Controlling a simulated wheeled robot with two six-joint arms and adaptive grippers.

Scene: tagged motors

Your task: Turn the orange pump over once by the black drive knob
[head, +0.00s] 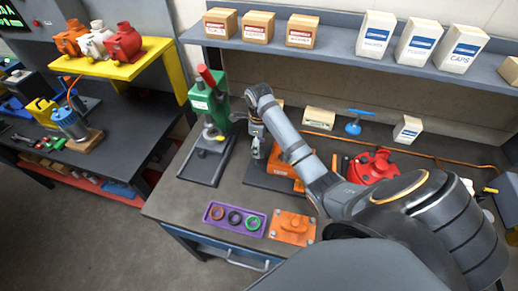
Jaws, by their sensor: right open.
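An orange pump (280,168) stands on a dark base plate (262,180) on the workbench, partly covered by my right arm. I cannot make out its black drive knob; it may be hidden behind the gripper or arm. My right gripper (257,153) points down at the left side of the pump, close to it, and is open. I cannot tell whether it touches anything. My left gripper is not in view.
A green press (205,103) with a red handle stands left of the pump. In front are a purple tray (234,218) of rings and an orange flanged part (292,228). A red housing (372,165) sits right. A shelf (338,50) with boxes hangs above.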

